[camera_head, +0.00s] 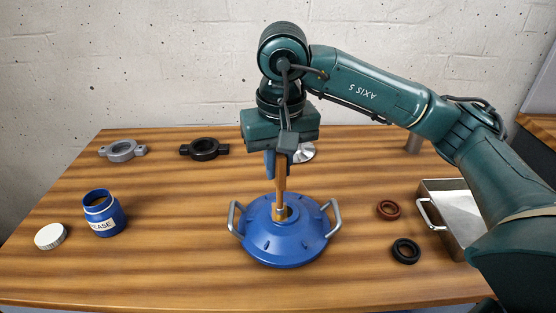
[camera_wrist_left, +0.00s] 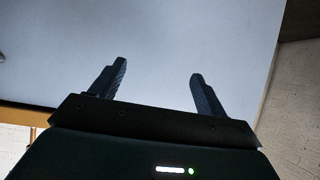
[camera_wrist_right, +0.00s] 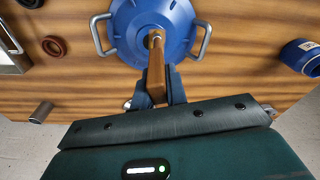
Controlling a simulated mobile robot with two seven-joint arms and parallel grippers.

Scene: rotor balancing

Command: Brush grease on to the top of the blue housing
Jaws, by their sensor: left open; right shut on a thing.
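The blue housing (camera_head: 284,243) is a round domed cover with two grey side handles, standing at the front middle of the table. It also shows in the right wrist view (camera_wrist_right: 127,27). My right gripper (camera_head: 281,160) is above it, shut on the wooden handle of a brush (camera_head: 281,188). The brush hangs upright with its lower end at the opening in the housing's top; its tip and any grease there cannot be made out. The brush also shows in the right wrist view (camera_wrist_right: 156,70). An open blue grease jar (camera_head: 104,217) stands at the left. My left gripper (camera_wrist_left: 158,85) is open and empty.
The jar's white lid (camera_head: 50,236) lies left of it. A grey clamp ring (camera_head: 122,151) and a black one (camera_head: 204,149) lie at the back left. A red-brown ring (camera_head: 388,210), a black ring (camera_head: 406,251) and a metal tray (camera_head: 430,206) are at the right.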

